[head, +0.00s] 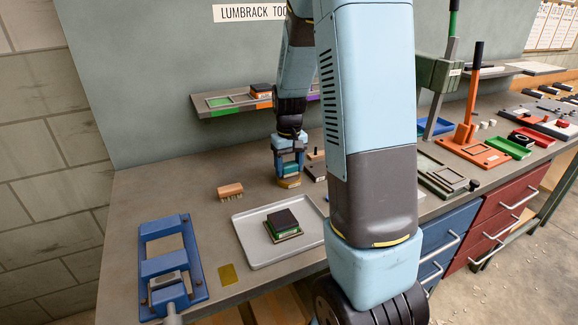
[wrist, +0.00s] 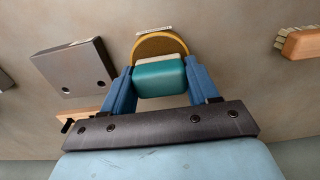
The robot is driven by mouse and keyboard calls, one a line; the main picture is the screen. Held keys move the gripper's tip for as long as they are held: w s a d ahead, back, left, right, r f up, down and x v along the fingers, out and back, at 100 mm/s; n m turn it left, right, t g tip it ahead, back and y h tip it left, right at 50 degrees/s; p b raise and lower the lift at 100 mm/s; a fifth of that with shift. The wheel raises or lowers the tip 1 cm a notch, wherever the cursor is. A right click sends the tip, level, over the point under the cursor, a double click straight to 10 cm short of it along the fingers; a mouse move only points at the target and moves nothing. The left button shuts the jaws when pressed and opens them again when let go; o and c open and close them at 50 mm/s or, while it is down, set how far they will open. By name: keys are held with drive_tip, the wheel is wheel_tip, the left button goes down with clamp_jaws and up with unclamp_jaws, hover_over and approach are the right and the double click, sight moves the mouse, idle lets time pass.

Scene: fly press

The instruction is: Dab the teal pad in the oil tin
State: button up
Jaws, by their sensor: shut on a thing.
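My gripper (head: 289,169) points down at the bench, just left of my upright arm links. In the wrist view my blue fingers (wrist: 160,82) are shut on the teal pad (wrist: 158,76), one on each side. A pale layer shows along the pad's far edge. The oil tin (wrist: 158,44), round with an ochre rim, stands directly beyond the pad in that view. In the head view the tin (head: 289,183) is right below my fingertips. The pad covers part of the tin, and I cannot tell whether the pad touches the inside.
A wooden brush (head: 230,191) lies left of the tin. A grey tray (head: 262,240) with a dark-topped green block stands in front. A blue frame fixture (head: 170,262) is at the left. A grey metal block (wrist: 74,66) is close beside my gripper. A shelf (head: 235,101) hangs behind.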

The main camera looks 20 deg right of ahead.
sight(289, 164)
drive_tip(key=shift+s+f, duration=0.1)
drive_tip(key=shift+f, duration=0.3)
idle(1.3)
drive_tip(key=shift+r, duration=0.1)
drive_tip(key=shift+r, duration=3.45)
